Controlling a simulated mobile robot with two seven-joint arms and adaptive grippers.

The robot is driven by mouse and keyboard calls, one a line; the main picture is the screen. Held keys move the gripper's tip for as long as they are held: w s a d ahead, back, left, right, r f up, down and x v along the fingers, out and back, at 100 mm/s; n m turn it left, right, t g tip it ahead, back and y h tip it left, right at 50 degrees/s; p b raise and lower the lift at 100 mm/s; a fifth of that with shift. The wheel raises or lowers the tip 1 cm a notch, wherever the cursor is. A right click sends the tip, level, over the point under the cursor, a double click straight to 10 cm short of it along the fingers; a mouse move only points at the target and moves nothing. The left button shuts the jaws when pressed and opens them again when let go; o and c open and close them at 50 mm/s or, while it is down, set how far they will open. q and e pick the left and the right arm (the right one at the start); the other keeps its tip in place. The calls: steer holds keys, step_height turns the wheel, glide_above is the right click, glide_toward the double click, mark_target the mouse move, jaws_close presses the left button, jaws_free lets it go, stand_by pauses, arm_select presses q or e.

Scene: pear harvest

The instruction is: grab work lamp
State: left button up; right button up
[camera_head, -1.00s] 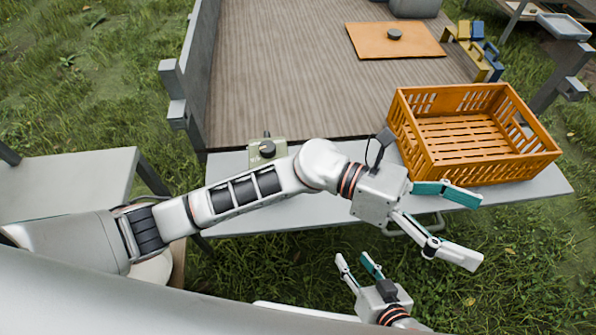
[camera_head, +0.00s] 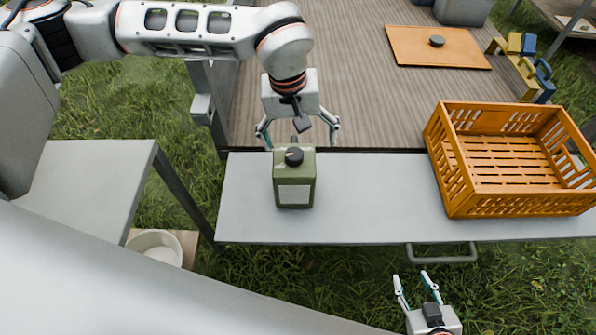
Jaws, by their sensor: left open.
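An olive-green boxy object with a black round knob on top and a pale panel on its front, which I take for the work lamp (camera_head: 294,178), stands upright on the grey table (camera_head: 380,200), near its left end. My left gripper (camera_head: 298,136) is open at the lamp's far side, pointing toward it. Its fingers are spread wider than the lamp's top. I cannot tell whether they touch it. My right gripper (camera_head: 415,282) is at the bottom right, off the table's front edge, with its fingers apart and nothing between them.
An orange slatted crate (camera_head: 455,203) stands on the table's right side. The table between lamp and crate is clear. Behind is a wooden deck with an orange board (camera_head: 415,52). A grey table (camera_head: 85,180) and a white bucket (camera_head: 158,243) are at left.

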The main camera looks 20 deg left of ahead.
mark_target(295, 152)
arm_select(q)
steer(key=shift+g+y, duration=0.5)
steer(key=shift+y, duration=0.1)
steer(key=f, duration=0.1)
steer(key=s+f, duration=0.1)
steer(key=f, duration=0.3)
steer(key=shift+s+a+f, duration=0.15)
steer(key=shift+s+a, duration=0.15)
step_height(295, 152, down, 7)
steer(key=shift+a+r+b, duration=0.1)
steer(key=shift+r+b, duration=0.1)
steer(key=shift+b, duration=0.45)
steer(key=shift+r, duration=0.1)
steer(key=c, duration=1.8)
